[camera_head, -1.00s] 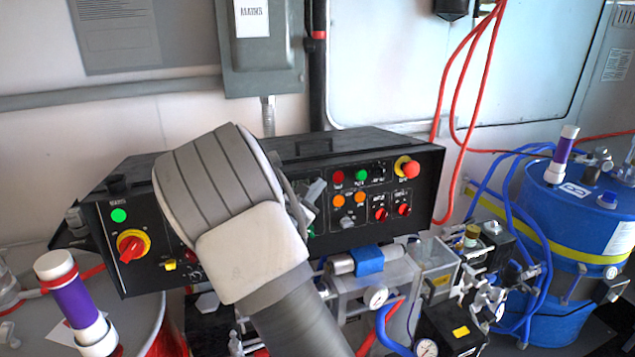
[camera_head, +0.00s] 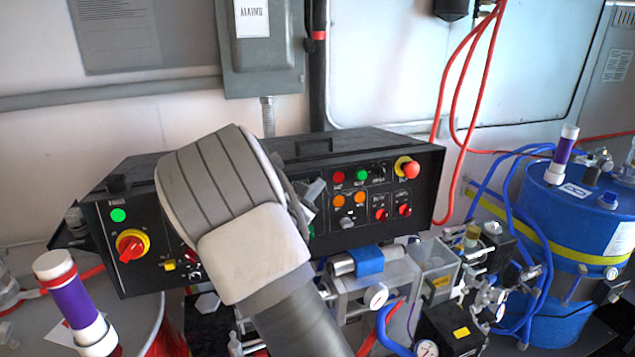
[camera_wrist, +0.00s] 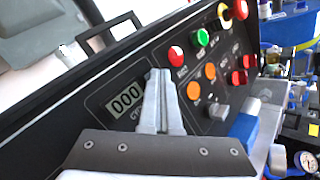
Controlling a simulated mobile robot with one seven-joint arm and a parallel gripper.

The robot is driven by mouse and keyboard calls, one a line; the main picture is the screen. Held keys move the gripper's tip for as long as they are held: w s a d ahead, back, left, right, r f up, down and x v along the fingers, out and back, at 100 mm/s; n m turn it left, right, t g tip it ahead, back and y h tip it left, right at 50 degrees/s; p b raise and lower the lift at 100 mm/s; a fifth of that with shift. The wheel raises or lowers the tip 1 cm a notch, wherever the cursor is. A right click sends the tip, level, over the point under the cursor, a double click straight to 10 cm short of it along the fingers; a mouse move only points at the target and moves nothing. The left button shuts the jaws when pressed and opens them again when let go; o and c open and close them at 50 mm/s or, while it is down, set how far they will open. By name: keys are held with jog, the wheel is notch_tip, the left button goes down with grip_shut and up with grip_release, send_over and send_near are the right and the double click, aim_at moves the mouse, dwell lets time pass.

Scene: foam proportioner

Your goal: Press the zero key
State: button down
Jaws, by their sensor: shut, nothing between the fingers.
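The black control panel (camera_head: 372,225) carries several keys, and their labels are too small to read, so I cannot tell which is the zero key. In the wrist view the panel (camera_wrist: 215,140) shows a display (camera_wrist: 126,98) reading 000, a red button (camera_wrist: 176,54), a green button (camera_wrist: 202,37) and orange buttons (camera_wrist: 193,90) (camera_wrist: 210,71). My gripper (camera_wrist: 160,75) is shut and empty, its tips in front of the panel between the display and the buttons. I cannot tell whether they touch it. In the head view my arm hides the panel's middle, including the display.
A red and yellow rotary switch (camera_head: 131,245) is at the panel's left, and a red mushroom knob (camera_head: 408,168) at its upper right. Pipework with a blue-wrapped cylinder (camera_head: 367,260) stands below. A blue drum (camera_head: 570,230) is at right.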

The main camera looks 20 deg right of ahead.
jog(key=shift+s+r, duration=0.1)
jog(key=shift+s, duration=0.6)
jog(key=s, duration=0.3)
jog(key=s+r, duration=0.1)
jog(key=s, duration=0.1)
jog(key=shift+b, duration=0.35)
dwell(0.4)
